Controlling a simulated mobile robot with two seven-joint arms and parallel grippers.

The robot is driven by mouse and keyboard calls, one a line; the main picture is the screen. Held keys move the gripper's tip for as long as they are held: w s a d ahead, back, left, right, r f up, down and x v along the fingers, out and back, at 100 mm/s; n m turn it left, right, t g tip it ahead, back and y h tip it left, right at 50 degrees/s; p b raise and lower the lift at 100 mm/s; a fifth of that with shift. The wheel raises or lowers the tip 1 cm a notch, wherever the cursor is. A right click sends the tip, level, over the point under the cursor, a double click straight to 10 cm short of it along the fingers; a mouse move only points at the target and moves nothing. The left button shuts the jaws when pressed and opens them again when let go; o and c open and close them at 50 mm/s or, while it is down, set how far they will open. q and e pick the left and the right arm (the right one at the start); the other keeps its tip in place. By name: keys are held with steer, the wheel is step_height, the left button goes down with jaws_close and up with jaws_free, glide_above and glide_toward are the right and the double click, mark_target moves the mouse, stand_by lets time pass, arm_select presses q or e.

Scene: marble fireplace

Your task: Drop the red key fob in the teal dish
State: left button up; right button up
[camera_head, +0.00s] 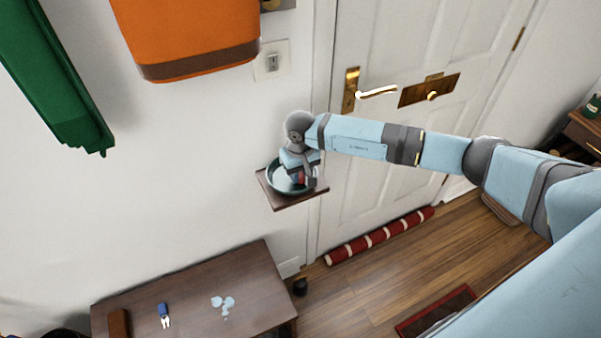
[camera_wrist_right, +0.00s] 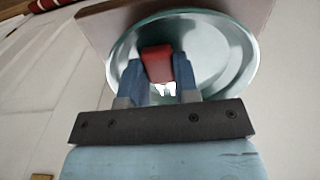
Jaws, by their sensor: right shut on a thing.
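The teal dish (camera_head: 273,184) sits on a small dark wall shelf (camera_head: 284,203) beside the door. My right gripper (camera_head: 303,178) is over the dish and shut on the red key fob (camera_head: 301,179). In the right wrist view the fob (camera_wrist_right: 156,62) is between the two blue fingers of my right gripper (camera_wrist_right: 160,80), with white key ends showing below it. The dish (camera_wrist_right: 225,40) fills the background there and looks empty around the fob. I cannot tell whether the fob touches the dish. My left gripper is not in view.
A dark wooden bench (camera_head: 245,275) below holds a blue key fob (camera_head: 163,311) and a pale patterned item (camera_head: 223,305). An orange bag (camera_head: 190,35) and a green cloth (camera_head: 50,70) hang on the wall. The door handle (camera_head: 376,92) is right of the shelf.

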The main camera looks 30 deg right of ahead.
steer(key=shift+f+b, duration=0.45)
steer(key=shift+f, duration=0.1)
steer(key=o, duration=0.7)
steer(key=shift+s, duration=0.1)
